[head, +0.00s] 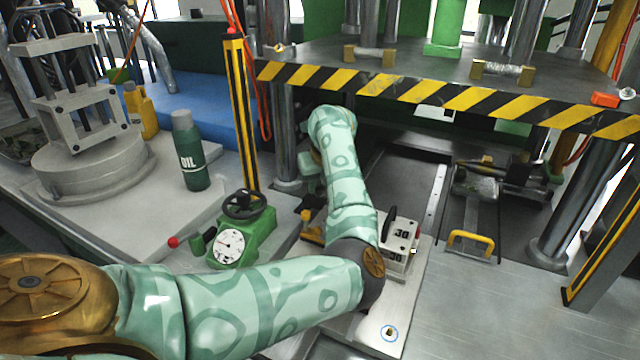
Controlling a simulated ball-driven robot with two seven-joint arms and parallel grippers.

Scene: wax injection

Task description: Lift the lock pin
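My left arm reaches in from the lower left, bends at a dark elbow, and runs up and away over the machine's front. Its hand, the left gripper (308,190), points down behind the forearm, and its fingers are mostly hidden. A yellow part (312,231) with a dark top sits just below it; I cannot tell whether they touch. I cannot pick out the lock pin for certain; it may be hidden by my arm. My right gripper is not in view.
A green block with a dial (230,246) and black handwheel stands left of the arm. A white block marked 30 (402,244) stands right of the elbow. A green oil bottle (190,152) stands at left. A striped press plate (400,88) overhangs the back.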

